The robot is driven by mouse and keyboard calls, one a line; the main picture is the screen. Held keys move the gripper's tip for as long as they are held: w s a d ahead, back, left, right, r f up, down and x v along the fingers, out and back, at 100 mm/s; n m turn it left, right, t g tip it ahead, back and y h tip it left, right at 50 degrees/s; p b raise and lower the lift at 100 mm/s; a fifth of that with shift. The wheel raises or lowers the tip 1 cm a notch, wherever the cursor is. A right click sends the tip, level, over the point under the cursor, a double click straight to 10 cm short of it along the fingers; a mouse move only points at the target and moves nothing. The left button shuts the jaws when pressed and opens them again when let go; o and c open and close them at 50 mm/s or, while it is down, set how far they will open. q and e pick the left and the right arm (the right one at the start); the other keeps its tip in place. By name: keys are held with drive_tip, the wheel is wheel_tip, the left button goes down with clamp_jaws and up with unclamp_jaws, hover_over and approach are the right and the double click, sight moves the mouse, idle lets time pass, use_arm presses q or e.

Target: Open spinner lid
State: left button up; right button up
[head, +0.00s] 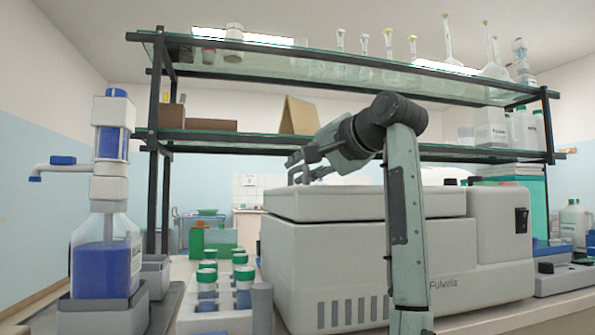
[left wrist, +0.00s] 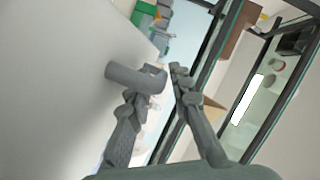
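The spinner is the large white machine (head: 335,270) marked "Fulvela" on the bench. Its pale flat lid (head: 325,205) lies level on top and looks closed. My left gripper (head: 300,168) is just above the lid's left part, pointing left. In the left wrist view its two fingers (left wrist: 168,80) stand partly apart. A grey bar like a handle (left wrist: 130,77) shows at the left finger's tip, over the pale lid surface. A narrow gap shows between this bar and the right finger. Contact with the left finger cannot be told. My right gripper is not in view.
A dark-framed glass shelf (head: 240,143) with glassware stands behind the spinner, close to my arm. A blue-filled dispenser bottle (head: 105,262) and a rack (head: 215,320) of green-capped tubes stand to the left. A low grey device (head: 565,278) stands at the right.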

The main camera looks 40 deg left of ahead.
use_arm(q)
drive_tip(key=shift+x, duration=0.8)
clamp_jaws()
